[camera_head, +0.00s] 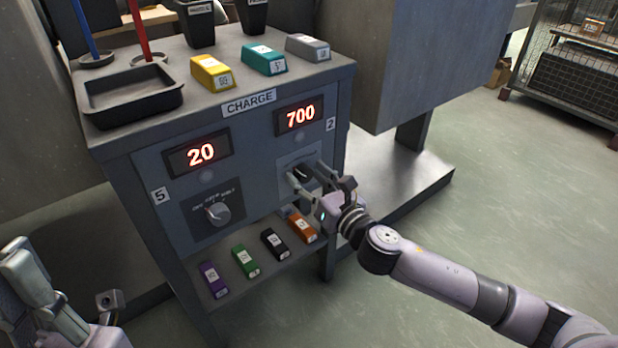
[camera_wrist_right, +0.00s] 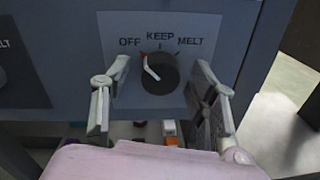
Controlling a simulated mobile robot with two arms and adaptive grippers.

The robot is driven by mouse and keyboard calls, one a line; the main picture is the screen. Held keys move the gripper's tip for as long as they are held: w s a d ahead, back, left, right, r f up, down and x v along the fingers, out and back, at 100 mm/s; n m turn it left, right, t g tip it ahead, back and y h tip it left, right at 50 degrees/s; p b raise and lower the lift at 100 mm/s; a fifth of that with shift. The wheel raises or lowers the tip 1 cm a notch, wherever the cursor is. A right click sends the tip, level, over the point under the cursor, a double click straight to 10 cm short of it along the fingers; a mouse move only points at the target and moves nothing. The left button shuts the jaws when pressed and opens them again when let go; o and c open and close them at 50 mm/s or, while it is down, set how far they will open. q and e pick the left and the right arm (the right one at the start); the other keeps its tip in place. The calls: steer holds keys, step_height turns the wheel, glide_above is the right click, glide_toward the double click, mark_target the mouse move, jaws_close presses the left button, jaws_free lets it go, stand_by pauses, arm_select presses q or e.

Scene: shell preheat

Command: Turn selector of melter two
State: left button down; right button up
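The selector knob of melter two (camera_wrist_right: 160,74) is dark and round, on a panel marked OFF, KEEP and MELT. Its white pointer leans up and left, toward the OFF side. In the head view the knob (camera_head: 303,172) sits below the red 700 display (camera_head: 300,115) and the label 2 (camera_head: 331,124), partly hidden by my gripper. My right gripper (camera_head: 304,174) is open at the panel. In the right wrist view its fingers (camera_wrist_right: 160,92) stand left and right of the knob with gaps on both sides. My left gripper (camera_head: 72,290) is open and empty at the lower left.
A second knob (camera_head: 217,213) sits under the 20 display (camera_head: 201,153), beside label 5. Yellow (camera_head: 211,73), teal (camera_head: 263,60) and grey blocks and a dark tray (camera_head: 132,98) stand on top. Several coloured blocks lie on the shelf below. Open floor lies at right.

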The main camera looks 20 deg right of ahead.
steer(key=c, duration=1.1)
steer(key=shift+c, duration=0.2)
